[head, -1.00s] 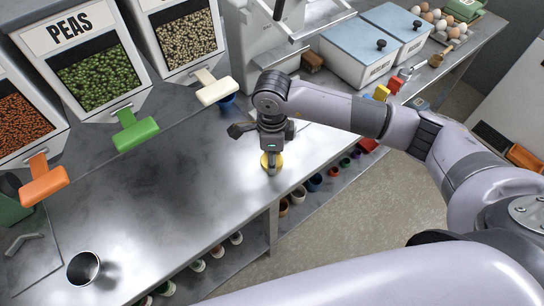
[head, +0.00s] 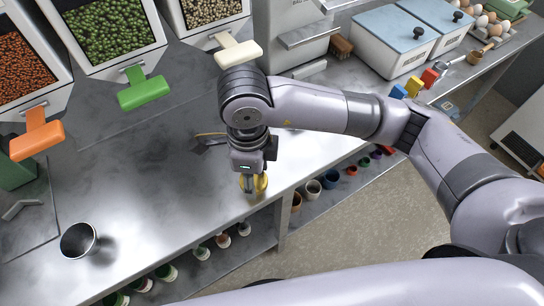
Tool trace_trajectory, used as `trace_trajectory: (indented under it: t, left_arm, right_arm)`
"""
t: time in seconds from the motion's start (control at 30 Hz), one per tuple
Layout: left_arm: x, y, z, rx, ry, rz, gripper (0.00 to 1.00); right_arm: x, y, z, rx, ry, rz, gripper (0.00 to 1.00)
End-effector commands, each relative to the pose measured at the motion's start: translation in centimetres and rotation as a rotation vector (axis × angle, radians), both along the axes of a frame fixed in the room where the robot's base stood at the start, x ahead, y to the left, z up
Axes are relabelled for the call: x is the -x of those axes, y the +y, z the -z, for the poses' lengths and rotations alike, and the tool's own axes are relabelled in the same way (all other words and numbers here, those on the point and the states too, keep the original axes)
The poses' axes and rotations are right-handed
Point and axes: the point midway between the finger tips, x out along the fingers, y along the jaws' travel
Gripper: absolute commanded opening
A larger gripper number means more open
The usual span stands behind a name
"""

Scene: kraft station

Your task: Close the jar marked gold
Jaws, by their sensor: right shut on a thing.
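My right gripper (head: 249,186) points down near the front edge of the metal counter. It is shut on a round gold-yellow piece (head: 261,182), mostly hidden behind the fingers. I cannot tell whether this piece is a lid or part of a jar, or whether it touches the counter. No marking reading gold is legible, and I cannot make out a separate jar. My left gripper is not in view.
A metal cup (head: 78,240) stands at the left on the counter (head: 150,190). Bins with orange, green (head: 144,94) and cream handles line the back. Several small pots stand on the shelf below. Blue-lidded boxes (head: 396,40) are at the back right. The counter's left middle is clear.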

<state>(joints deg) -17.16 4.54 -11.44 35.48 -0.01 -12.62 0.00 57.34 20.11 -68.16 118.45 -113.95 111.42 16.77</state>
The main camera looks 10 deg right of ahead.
Motion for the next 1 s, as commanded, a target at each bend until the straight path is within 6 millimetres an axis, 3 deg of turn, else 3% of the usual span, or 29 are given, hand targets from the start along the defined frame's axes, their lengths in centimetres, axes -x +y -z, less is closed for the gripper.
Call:
trace_trajectory:
  t: [0.13, 0.4, 0.83, 1.0]
  left_arm:
    - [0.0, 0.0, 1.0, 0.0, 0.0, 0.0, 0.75]
    - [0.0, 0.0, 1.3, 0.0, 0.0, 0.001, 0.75]
    - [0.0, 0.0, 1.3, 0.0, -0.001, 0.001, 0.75]
    - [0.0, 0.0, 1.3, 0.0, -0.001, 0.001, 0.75]
  right_arm:
    - [1.7, 2.0, 0.2, -0.001, -0.003, -0.004, 0.36]
    - [2.8, 3.2, 0.0, 0.0, -0.001, 0.001, 0.36]
    - [2.6, 2.9, 0.0, 0.001, -0.001, -0.016, 0.36]
    - [1.8, 1.0, 0.1, 0.008, 0.001, -0.184, 0.36]
